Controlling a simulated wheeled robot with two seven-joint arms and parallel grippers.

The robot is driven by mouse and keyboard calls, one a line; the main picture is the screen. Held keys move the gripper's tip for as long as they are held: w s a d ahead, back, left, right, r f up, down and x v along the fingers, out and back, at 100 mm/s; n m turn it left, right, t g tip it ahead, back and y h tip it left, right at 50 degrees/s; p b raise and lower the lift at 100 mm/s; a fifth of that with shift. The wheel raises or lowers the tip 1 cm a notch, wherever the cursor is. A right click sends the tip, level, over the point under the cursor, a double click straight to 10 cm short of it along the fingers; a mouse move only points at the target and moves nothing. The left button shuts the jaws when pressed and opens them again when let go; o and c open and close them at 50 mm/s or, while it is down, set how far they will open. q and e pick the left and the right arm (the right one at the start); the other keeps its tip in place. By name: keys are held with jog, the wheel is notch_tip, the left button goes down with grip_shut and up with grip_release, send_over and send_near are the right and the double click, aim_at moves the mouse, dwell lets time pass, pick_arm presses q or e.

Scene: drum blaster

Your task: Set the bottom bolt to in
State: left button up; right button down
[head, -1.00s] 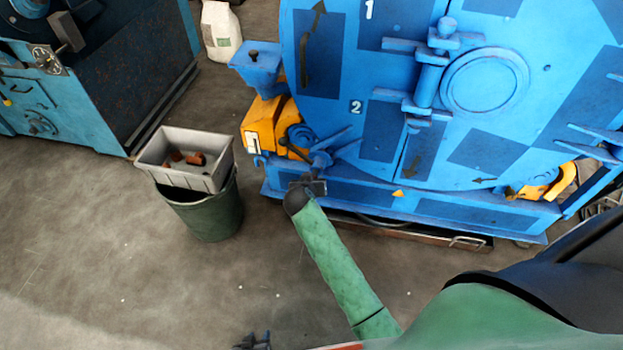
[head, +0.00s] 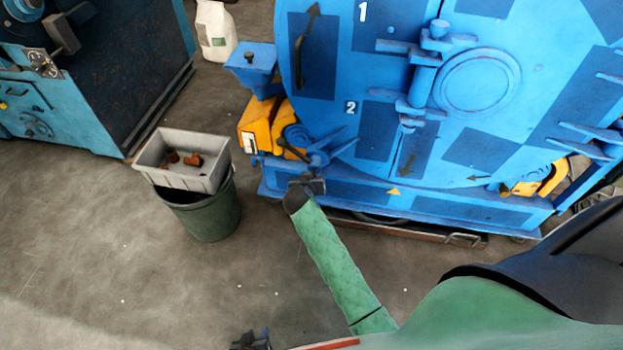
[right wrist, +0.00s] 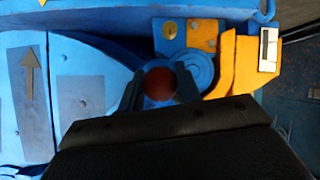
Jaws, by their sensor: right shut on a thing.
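A dark red round knob (right wrist: 160,84) shows in the right wrist view, between the two dark fingers of my right gripper (right wrist: 159,92). The fingers are shut on it, in front of a round blue part by the yellow bracket (right wrist: 240,62). I take the knob to be the bottom bolt's handle; its shaft is hidden. In the head view my green right arm reaches the lower left of the blue drum (head: 375,130), where its wrist hides part of the grip. My left gripper (head: 250,341) is small at the bottom edge, partly cut off; its jaws are unclear.
A grey tray (head: 150,171) with reddish pieces sits on a green bin (head: 205,218) left of the drum. The floor at lower left is clear.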

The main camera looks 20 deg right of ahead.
jog(key=shift+d+r, duration=0.15)
jog(key=shift+d, duration=0.1)
jog(key=c, duration=1)
grip_release()
jog(key=shift+a, duration=0.1)
jog(key=shift+s+a, duration=0.1)
jog(key=shift+s, duration=0.05)
jog(key=v, duration=0.7)
jog(key=shift+r, duration=0.2)
jog(key=shift+s, duration=0.15)
